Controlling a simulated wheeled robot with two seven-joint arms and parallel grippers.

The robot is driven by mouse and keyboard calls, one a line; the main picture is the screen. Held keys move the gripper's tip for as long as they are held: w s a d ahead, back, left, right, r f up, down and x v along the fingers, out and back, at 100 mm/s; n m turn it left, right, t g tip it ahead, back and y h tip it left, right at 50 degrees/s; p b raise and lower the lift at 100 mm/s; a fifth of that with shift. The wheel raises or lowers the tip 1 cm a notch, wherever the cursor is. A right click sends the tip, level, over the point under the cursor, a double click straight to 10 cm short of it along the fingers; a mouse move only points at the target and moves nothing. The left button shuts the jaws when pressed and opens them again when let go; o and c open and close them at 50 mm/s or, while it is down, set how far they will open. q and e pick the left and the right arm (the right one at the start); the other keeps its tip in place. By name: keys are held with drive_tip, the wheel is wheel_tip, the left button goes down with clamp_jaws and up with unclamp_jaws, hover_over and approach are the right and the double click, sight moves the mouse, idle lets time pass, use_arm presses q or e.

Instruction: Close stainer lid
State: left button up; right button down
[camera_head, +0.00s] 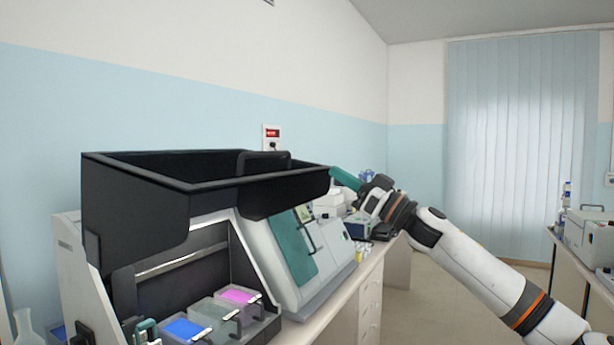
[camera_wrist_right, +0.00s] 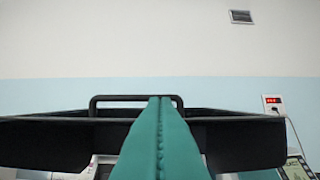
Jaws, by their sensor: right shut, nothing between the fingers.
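The stainer (camera_head: 70,245) stands open at the left of the head view. Its black lid (camera_head: 135,205) is raised above the bays, and the dark handle (camera_head: 262,158) is on its rim. In the right wrist view the lid (camera_wrist_right: 60,145) spans the picture, with the bar handle (camera_wrist_right: 110,99) at its middle. My right gripper (camera_head: 338,175) is shut and empty, near the lid's right end in the head view. Its teal fingers also show in the wrist view (camera_wrist_right: 160,105), pressed together and overlapping the handle in the picture. I cannot tell whether they touch it. My left gripper is not in view.
Blue (camera_head: 186,330) and pink (camera_head: 238,296) staining trays sit inside the stainer. A white and teal machine (camera_head: 310,270) stands right beside it on the bench. Small items crowd the bench behind. Open floor lies to the right, before another bench (camera_head: 590,262).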

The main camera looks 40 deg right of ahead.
sight(303, 174)
drive_tip(key=p+x, duration=0.7)
drive_tip(key=x, duration=0.2)
drive_tip(key=shift+w+a+f+b, duration=0.1)
drive_tip(key=shift+w+f+b, duration=0.1)
drive_tip(key=shift+f, duration=0.45)
drive_tip(key=shift+w+a+f+b, duration=0.15)
drive_tip(key=shift+f+b, duration=0.1)
drive_tip(key=shift+f, duration=0.35)
drive_tip(key=shift+w+d+f+b, duration=0.1)
drive_tip(key=shift+w+f+b, duration=0.1)
drive_tip(key=shift+f, duration=0.45)
drive_tip(key=shift+a+f, duration=0.1)
